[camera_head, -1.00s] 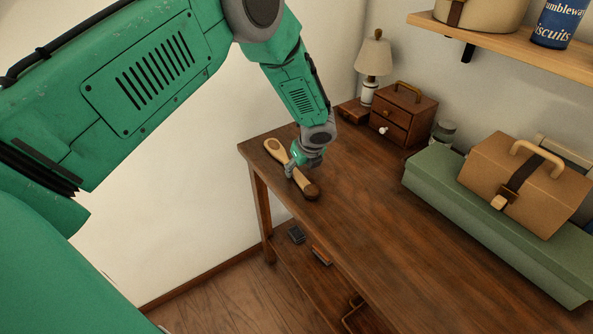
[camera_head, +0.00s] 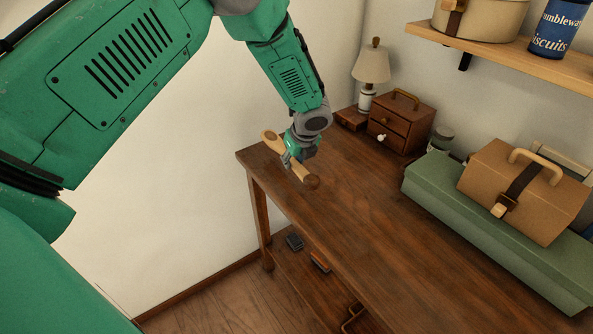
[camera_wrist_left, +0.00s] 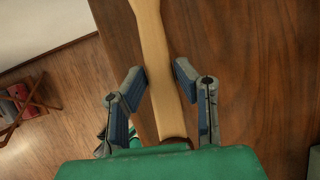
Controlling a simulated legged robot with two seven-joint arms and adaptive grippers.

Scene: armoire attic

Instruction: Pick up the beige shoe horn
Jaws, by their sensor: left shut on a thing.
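The beige shoe horn (camera_head: 271,140) has a pale wide end and a darker brown tip. My left gripper (camera_head: 291,160) is shut on its middle and holds it, seemingly just above the left end of the wooden table (camera_head: 380,230). In the left wrist view the shoe horn (camera_wrist_left: 153,50) runs lengthwise between the two fingers of my left gripper (camera_wrist_left: 160,84). Its lower end goes out of sight behind my green wrist housing. My right gripper is not in view.
A lamp (camera_head: 370,65) and a small drawer box (camera_head: 400,122) stand at the table's back. A green case (camera_head: 480,225) with a tan box (camera_head: 525,190) on it lies to the right. A shelf (camera_head: 500,48) hangs above. The table's middle is clear.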

